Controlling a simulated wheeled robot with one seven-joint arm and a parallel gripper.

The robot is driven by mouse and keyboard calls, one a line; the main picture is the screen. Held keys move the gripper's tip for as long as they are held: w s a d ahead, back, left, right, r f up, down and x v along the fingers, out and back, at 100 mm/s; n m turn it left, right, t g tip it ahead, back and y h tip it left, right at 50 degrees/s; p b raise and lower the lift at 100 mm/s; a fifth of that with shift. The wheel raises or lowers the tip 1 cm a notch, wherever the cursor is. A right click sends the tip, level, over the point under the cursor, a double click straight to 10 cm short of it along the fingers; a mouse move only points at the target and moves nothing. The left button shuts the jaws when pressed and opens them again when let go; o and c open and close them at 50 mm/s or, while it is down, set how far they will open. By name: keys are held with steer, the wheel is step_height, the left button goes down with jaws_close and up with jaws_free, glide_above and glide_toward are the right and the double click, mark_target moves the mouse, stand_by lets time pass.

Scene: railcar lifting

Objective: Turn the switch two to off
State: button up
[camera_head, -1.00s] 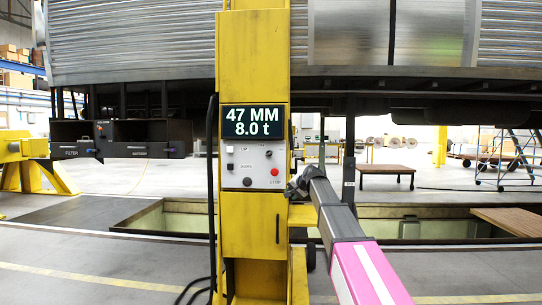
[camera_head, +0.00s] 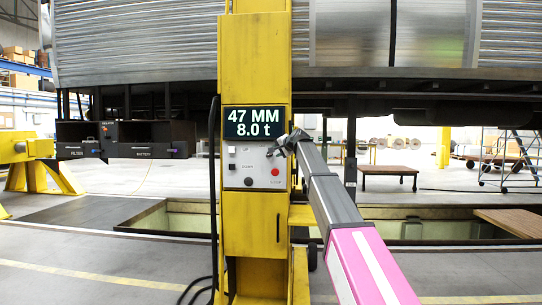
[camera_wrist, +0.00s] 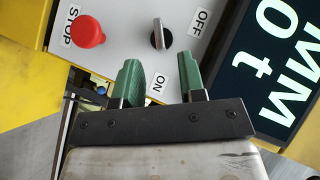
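A black rotary switch (camera_wrist: 159,38) with a pale bar across it sits on the grey control panel (camera_wrist: 126,14) in the wrist view. Its bar runs roughly up and down in that picture, one end toward the ON label (camera_wrist: 158,85). The OFF label (camera_wrist: 199,22) is to its upper right. No number is readable on the switch. My gripper (camera_wrist: 160,70) has two green fingers spread apart with nothing between them. They are short of the switch. In the head view my gripper (camera_head: 287,140) is at the panel's upper right and covers that part, so the switch is hidden there.
A red STOP button (camera_wrist: 88,31) is beside the switch; it also shows in the head view (camera_head: 275,172). A black knob (camera_head: 249,182) is lower on the panel. The display (camera_head: 255,122) above reads 47 MM, 8.0 t. The yellow column (camera_head: 252,60) bears the panel.

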steer(key=x, duration=0.6)
steer(key=shift+f, duration=0.1)
jaws_close()
steer(key=shift+a, duration=0.1)
steer(key=n+h, duration=0.2)
steer(key=h, duration=0.1)
steer(key=n+g+h, duration=0.1)
steer(key=shift+w+a+r, duration=0.1)
steer(key=shift+a+r, duration=0.1)
steer(key=shift+r, duration=0.05)
steer(key=n+h, duration=0.2)
steer(key=h, duration=0.2)
steer(key=shift+a+g+h, duration=0.15)
steer(key=shift+g+h, duration=0.25)
steer(key=shift+n, duration=0.3)
